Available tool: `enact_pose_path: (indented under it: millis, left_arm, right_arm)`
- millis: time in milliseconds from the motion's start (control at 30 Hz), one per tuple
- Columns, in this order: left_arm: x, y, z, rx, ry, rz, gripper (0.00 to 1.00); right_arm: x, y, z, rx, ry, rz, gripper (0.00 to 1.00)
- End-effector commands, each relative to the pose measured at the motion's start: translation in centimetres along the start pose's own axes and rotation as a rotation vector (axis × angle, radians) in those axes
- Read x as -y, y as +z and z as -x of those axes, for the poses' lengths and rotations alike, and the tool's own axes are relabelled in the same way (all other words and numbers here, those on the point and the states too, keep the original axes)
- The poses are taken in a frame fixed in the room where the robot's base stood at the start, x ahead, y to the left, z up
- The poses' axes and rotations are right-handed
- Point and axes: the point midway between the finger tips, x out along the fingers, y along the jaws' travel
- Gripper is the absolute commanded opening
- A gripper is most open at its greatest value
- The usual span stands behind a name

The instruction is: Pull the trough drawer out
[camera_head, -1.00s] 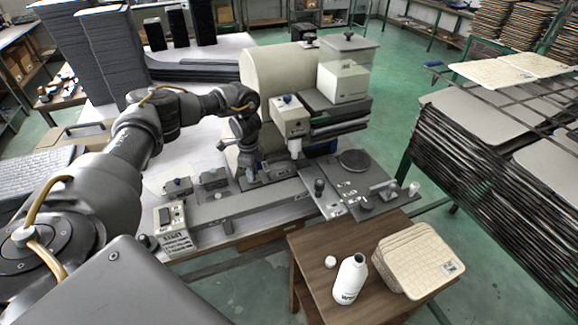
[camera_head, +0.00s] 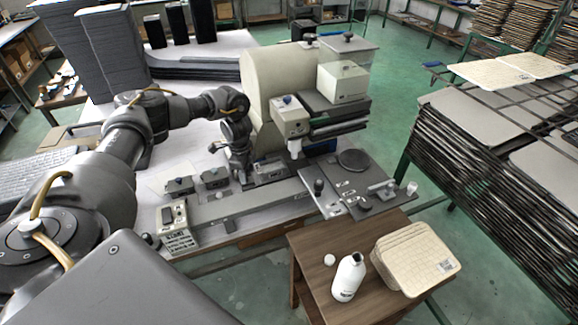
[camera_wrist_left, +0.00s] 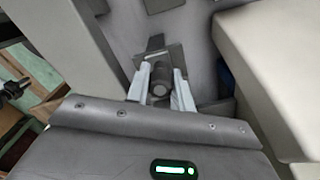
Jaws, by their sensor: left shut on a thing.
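The beige and grey machine (camera_head: 262,85) stands on the bench, its grey bed running low across the front. The trough drawer (camera_head: 272,168) looks like the low grey part at the machine's base, right of my left gripper (camera_head: 241,178). My left gripper points down there, its fingertips hard to see in the head view. In the left wrist view, its two pale fingers (camera_wrist_left: 163,92) are shut on a dark round knob (camera_wrist_left: 160,78), which stands in front of a small grey plate. The drawer's inside is mostly hidden. My right gripper is out of view.
Two small knobbed blocks (camera_head: 179,185) stand close left of the gripper. A control box (camera_head: 175,228) is at the bed's left end. A wooden stand (camera_head: 312,262) with a white bottle (camera_head: 348,278) and beige pads (camera_head: 418,258) is in front.

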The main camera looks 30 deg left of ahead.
Motion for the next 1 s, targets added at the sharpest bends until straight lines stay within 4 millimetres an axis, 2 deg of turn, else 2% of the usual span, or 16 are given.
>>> enact_pose_path:
  millis: [600,933,967,1000]
  left_arm:
    - [-1.7,2.8,0.0,0.003,0.003,-0.001,0.09]
    - [-1.8,3.0,-0.1,0.002,0.001,-0.001,0.09]
    - [-1.8,2.9,-0.1,0.002,0.001,-0.001,0.24]
    - [-1.7,2.9,0.0,0.002,0.001,-0.001,0.30]
  right_arm:
    - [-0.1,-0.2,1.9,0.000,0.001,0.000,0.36]
    - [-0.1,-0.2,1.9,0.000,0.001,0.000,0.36]
    - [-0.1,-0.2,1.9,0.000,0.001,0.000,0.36]
    - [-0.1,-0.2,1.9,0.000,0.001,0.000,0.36]
